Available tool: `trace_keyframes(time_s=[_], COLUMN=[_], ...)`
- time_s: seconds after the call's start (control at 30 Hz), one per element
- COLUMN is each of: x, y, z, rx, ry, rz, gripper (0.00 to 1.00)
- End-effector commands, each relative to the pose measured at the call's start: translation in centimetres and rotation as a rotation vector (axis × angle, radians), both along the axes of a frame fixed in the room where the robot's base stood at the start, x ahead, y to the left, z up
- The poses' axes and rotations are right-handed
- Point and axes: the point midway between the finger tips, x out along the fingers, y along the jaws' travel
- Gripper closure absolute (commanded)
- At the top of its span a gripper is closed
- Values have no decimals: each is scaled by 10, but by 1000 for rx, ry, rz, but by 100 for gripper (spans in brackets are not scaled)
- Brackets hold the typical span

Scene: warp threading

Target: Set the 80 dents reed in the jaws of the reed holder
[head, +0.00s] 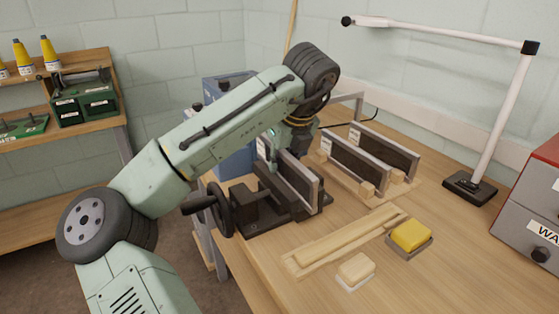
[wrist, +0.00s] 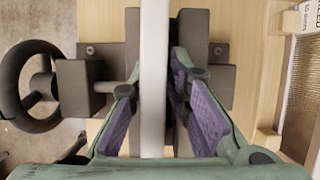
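A reed (head: 303,183) with a pale frame and dark dents stands upright in the black reed holder (head: 250,218). Its dent count is not readable. In the wrist view its pale top bar (wrist: 154,100) lies between the holder's dark jaws (wrist: 132,45). I cannot tell whether the jaws press on it. My gripper (wrist: 157,65) is over the reed, with one purple-padded finger on each side of the bar. The fingers look open, with gaps beside the bar. In the head view my arm hides part of the reed's top and my fingers. The holder's handwheel (wrist: 30,88) is at the left.
Two more reeds (head: 350,160) stand in a wooden rack behind and right of the holder. Wooden strips (head: 340,243), a pale block (head: 355,270) and a yellow block (head: 411,234) lie in front. A lamp (head: 500,120) and a red-grey cabinet (head: 530,205) stand at right.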

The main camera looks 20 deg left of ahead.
Motion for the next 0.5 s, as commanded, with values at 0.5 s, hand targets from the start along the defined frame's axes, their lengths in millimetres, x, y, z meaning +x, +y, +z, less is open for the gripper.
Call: trace_keyframes(time_s=[0.5], x=[0], y=[-5], z=[-8], rx=[-9], ry=[12], rz=[-12], gripper=[64])
